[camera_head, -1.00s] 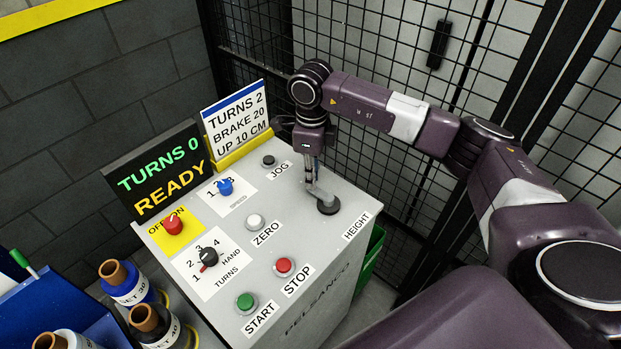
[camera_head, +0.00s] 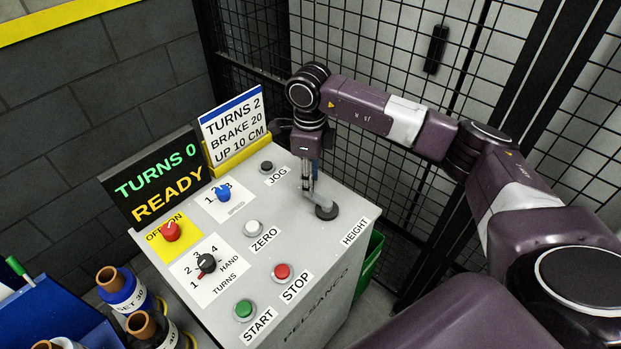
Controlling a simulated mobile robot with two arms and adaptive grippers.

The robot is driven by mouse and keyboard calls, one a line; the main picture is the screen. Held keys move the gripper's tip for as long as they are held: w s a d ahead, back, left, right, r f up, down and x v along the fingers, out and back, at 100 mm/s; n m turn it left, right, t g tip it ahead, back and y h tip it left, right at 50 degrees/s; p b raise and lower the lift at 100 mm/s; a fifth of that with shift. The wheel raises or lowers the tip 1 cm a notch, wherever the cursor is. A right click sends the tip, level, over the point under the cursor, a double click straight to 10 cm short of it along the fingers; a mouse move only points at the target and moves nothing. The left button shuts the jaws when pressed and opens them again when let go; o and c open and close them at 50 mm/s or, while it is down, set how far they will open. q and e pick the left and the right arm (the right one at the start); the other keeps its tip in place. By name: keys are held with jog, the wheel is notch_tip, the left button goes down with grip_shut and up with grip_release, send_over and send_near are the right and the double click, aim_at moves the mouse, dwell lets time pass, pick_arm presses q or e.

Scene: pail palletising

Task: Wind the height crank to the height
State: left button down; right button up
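The height crank (camera_head: 326,210) is a dark round hub with a grey arm, on the right of the grey console top (camera_head: 228,268), near the HEIGHT label (camera_head: 355,231). My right gripper (camera_head: 308,186) points down at the handle end of the crank, on its far side. The fingers look closed around the slim handle, though they are small and partly hidden. The display (camera_head: 155,182) reads TURNS 0, READY. My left gripper is not in view.
The console also carries a green START button (camera_head: 244,309), a red STOP button (camera_head: 282,272), a ZERO button (camera_head: 253,228), a JOG button (camera_head: 266,167) and several knobs. A black mesh fence (camera_head: 395,200) stands close behind and right. Containers stand at lower left.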

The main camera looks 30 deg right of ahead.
notch_tip(320, 180, up, 12)
jog(key=shift+f, duration=0.15)
jog(key=shift+s, duration=0.1)
dwell(0.6)
